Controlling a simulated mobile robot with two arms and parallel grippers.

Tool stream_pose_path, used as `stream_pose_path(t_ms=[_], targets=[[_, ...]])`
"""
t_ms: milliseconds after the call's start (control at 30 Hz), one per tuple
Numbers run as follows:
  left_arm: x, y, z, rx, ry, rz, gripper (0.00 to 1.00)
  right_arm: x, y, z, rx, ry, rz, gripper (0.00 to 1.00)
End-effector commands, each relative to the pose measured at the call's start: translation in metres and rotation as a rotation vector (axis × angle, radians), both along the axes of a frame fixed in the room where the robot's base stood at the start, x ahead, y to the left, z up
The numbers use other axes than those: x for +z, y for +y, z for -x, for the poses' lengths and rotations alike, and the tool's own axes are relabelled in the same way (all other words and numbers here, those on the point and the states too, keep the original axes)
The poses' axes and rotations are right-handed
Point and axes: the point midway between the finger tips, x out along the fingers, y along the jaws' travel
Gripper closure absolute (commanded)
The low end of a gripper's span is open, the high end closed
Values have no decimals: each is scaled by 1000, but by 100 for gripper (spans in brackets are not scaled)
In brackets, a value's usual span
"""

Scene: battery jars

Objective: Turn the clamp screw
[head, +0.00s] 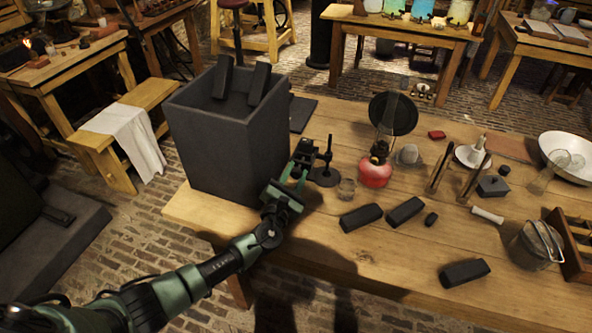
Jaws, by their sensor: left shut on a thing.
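My left gripper (294,178) reaches in over the front left part of the wooden table, beside the large dark box. Its jaws are shut on a small dark part at the clamp (305,153), which I take to be the clamp screw; the jaws and arm hide most of it. The clamp is next to a small black stand (326,177) with a round base and a short upright rod. I cannot tell how far the screw is turned. My right gripper is not in view.
The tall dark box (222,150) stands close on the left, with two dark blocks leaning in its top. Dark blocks (361,217) lie nearer the front.

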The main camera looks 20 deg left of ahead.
Motion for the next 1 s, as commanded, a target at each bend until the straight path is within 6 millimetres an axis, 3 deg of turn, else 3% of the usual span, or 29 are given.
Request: stream_pose_path(t_ms=[500, 1000], targets=[[-2, 1, 1, -2, -5, -330, 100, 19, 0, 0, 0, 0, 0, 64], [-2, 0, 1, -3, -8, -389, 100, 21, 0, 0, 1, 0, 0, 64]])
